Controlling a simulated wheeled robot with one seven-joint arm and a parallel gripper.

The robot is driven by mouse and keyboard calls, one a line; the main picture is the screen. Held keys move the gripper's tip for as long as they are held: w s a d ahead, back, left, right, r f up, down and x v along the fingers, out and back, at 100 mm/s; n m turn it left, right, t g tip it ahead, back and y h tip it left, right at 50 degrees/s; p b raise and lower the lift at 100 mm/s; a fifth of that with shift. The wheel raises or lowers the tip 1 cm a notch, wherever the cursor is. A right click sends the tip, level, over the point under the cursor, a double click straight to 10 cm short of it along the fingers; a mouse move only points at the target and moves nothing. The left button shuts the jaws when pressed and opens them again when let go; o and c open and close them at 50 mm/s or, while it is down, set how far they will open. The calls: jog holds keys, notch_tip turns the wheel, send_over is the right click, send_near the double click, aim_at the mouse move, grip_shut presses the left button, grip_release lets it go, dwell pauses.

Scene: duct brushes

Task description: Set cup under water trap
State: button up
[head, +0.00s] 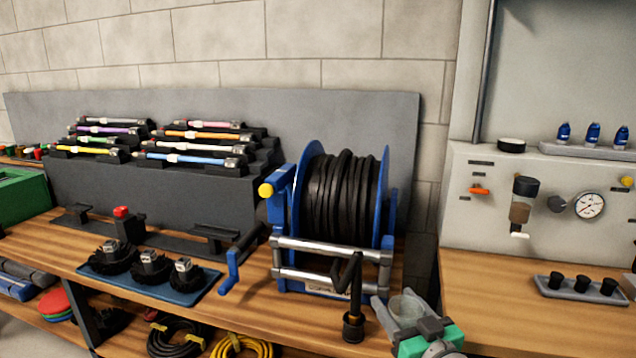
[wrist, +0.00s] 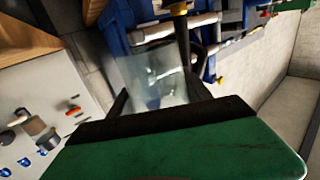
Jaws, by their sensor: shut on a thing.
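My gripper (head: 418,330) is at the bottom of the head view, in front of the bench and left of the wall panel. It is shut on a clear cup (head: 402,306), and the cup's see-through body also shows between the two dark fingers in the wrist view (wrist: 148,78). The water trap (head: 521,202) hangs on the grey panel, with a dark top, a brownish bowl and a white piece at its lower end. It is up and to the right of the cup, clearly apart from it. The water trap also shows at the left of the wrist view (wrist: 37,127).
A blue hose reel (head: 340,215) with a crank stands just left of my gripper. A pressure gauge (head: 589,206) and an orange lever (head: 479,190) flank the trap. A tray with small black cups (head: 583,287) sits on the right bench (head: 490,300), whose left part is clear.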

jog(key=shift+w+d+r+p, duration=0.1)
jog(key=shift+w+r+p, duration=1.35)
jog(key=shift+p, duration=5.65)
jog(key=shift+s+r, duration=0.1)
jog(key=shift+s, duration=0.05)
